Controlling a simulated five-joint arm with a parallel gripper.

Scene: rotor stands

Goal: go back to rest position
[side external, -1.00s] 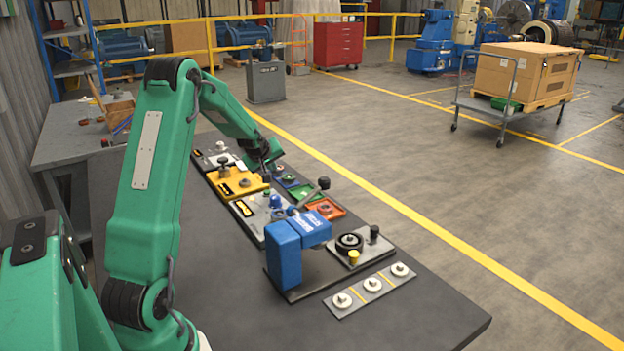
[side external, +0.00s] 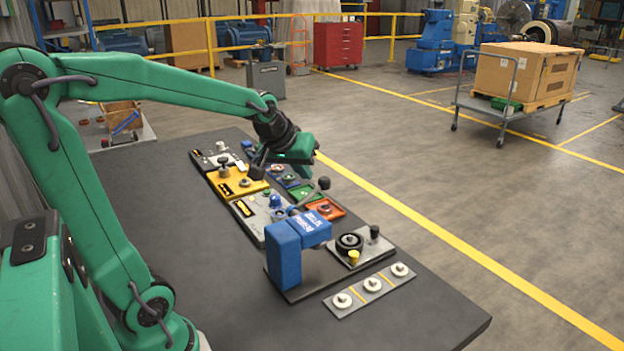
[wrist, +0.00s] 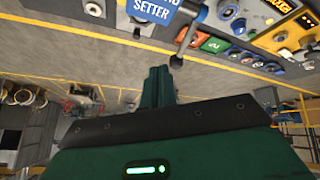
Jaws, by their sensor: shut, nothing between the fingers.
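My gripper (side external: 298,150) hangs from the end of my raised arm, above the far part of the dark workbench (side external: 150,215). In the side view its fingers are hard to make out. In the wrist view the green fingers (wrist: 157,84) are together, with nothing visible between them. In the side view the gripper is above the row of coloured plates and appears clear of them.
A blue block press (side external: 284,252) stands near the bench front, behind a strip with white discs (side external: 371,286). A yellow plate (side external: 232,183), green plate (side external: 304,192) and orange plate (side external: 328,209) lie farther back. A black-knobbed lever (side external: 323,183) sticks up. The bench's left side is clear.

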